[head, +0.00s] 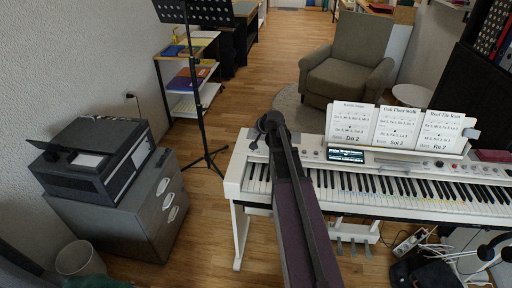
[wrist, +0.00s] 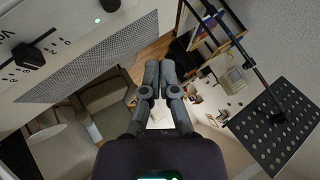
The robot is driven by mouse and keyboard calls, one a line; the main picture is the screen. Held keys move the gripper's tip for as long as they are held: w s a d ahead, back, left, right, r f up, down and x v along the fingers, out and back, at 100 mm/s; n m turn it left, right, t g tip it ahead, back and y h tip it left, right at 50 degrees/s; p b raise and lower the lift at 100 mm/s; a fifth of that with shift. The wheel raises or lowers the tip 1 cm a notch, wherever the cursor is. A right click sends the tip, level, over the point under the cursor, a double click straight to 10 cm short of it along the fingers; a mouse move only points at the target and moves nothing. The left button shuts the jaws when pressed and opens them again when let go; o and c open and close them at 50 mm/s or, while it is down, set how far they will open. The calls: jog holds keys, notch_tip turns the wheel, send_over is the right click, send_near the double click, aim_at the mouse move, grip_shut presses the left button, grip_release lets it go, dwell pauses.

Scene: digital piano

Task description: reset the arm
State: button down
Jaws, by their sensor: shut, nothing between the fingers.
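My arm (head: 298,215) reaches forward from the bottom of the head view over the left end of the white digital piano (head: 236,185). Its dark end is near the piano's upper left corner; the fingers cannot be made out there. In the wrist view my gripper (wrist: 159,68) shows its two grey fingers side by side, shut with nothing held. The piano's panel, with a volume slider (wrist: 28,56) and a speaker grille (wrist: 92,62), fills the upper left of that view, beside the fingers.
Song sheets (head: 398,128) stand on the piano's back edge. A black music stand (head: 197,85) rises left of the piano. A printer (head: 95,160) sits on a grey cabinet (head: 140,212) at left. An armchair (head: 347,62) is behind. Wooden floor (head: 205,215) is open between cabinet and piano.

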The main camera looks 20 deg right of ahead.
dwell(0.4)
jog(key=s+a+r+n+g+p, duration=0.2)
jog(key=s+a+n+g+p, duration=0.2)
jog(key=s+a, duration=0.7)
jog(key=s+a+r+n+g+p, duration=0.1)
jog(key=s+a+n+g+p, duration=0.3)
jog(key=s+a, duration=0.7)
jog(key=s+g+p, duration=0.1)
jog(key=s, duration=0.2)
jog(key=shift+s+a+r+n, duration=0.25)
jog(key=shift+a+r+n, duration=0.05)
jog(key=shift+a+r, duration=0.1)
